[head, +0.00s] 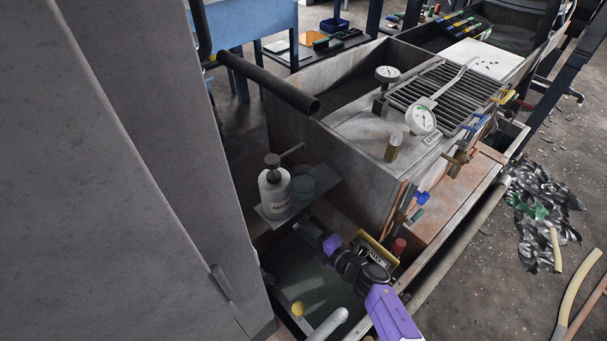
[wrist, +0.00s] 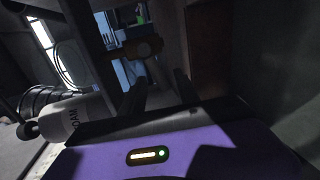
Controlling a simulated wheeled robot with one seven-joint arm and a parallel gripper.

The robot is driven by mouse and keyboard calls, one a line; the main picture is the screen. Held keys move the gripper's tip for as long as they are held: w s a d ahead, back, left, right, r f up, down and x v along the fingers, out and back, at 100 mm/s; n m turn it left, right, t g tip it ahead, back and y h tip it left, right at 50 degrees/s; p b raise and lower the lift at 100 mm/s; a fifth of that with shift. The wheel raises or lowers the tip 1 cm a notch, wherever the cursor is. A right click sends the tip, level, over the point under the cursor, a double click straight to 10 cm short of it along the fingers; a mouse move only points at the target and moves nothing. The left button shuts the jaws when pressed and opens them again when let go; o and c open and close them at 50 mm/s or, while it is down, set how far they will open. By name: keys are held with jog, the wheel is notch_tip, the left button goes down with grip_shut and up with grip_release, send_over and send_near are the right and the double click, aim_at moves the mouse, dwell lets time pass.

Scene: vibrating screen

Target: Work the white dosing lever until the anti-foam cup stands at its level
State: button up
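A white bottle (head: 275,190) with a dark pump head (head: 271,161) stands upright on a small grey shelf (head: 325,184). A thin grey arm (head: 292,151) sticks out from its head; I cannot tell if it is the dosing lever. A clear cup (head: 303,181) stands right of the bottle; its fill level is unreadable. My gripper (head: 310,230) is low, in front of the shelf and apart from the bottle. In the wrist view the bottle (wrist: 78,122) lies at lower left, and my gripper's dark fingers (wrist: 158,90) stand apart with nothing clearly between them.
A grey cabinet (head: 120,170) fills the left side. A black pipe (head: 270,84) juts out above the shelf. The metal tank (head: 345,155) with gauges (head: 420,120) stands to the right. A yellow-edged box (head: 375,250) and a red cap (head: 399,246) are close to my arm.

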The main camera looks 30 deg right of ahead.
jog(key=p+v, duration=0.2)
jog(key=v, duration=0.4)
jog(key=shift+p, duration=0.35)
